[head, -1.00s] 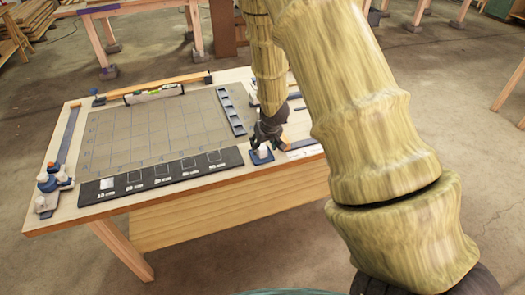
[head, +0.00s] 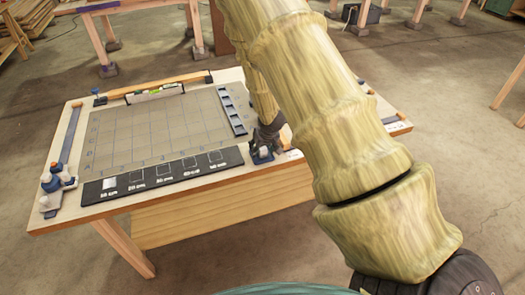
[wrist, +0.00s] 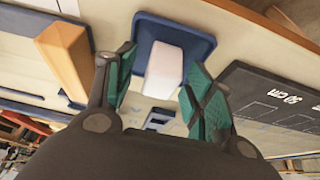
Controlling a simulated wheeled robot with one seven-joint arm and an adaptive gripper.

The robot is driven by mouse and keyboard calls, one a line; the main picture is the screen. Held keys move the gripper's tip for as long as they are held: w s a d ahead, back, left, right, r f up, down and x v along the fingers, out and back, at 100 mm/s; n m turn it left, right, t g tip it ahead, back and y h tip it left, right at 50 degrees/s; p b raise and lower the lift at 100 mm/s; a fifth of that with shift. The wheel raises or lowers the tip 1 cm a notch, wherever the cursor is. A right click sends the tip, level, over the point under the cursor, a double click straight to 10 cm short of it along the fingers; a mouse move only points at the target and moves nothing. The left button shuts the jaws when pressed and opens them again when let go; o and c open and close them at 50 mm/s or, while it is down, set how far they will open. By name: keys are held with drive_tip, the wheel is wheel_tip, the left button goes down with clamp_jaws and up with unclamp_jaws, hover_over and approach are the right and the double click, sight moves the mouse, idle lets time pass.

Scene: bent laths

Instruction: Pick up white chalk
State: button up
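The white chalk (wrist: 165,62) is a pale block on a small blue tray (wrist: 203,45) in the wrist view. My gripper (wrist: 160,74) is open, its teal-padded fingers on either side of the chalk's near part. A gap shows between the left finger and the chalk; the right finger is very close, and I cannot tell whether it touches. In the head view my gripper (head: 263,150) is low at the right part of the table, over the blue tray (head: 258,159). My arm hides part of that area.
A black strip with outlined squares (head: 150,184) lies along the table's front edge, and its end (wrist: 262,95) is close right of my gripper. A wooden block (wrist: 68,60) is close on the left. A gridded mat (head: 150,135) and a compartment strip (head: 232,112) lie further left.

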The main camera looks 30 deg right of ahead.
clamp_jaws()
drive_tip(key=shift+r, duration=0.15)
drive_tip(key=shift+r+b, duration=0.65)
drive_tip(key=shift+r, duration=0.9)
drive_tip(key=s+a+r+b, duration=0.1)
drive_tip(key=s+a+b, duration=0.4)
drive_tip(key=s, duration=0.9)
drive_tip(key=a, duration=0.2)
drive_tip(key=shift+a+r+b, duration=0.3)
drive_tip(key=shift+a, duration=0.05)
drive_tip(key=c, duration=0.7)
unclamp_jaws()
drive_tip(key=shift+c, duration=1.1)
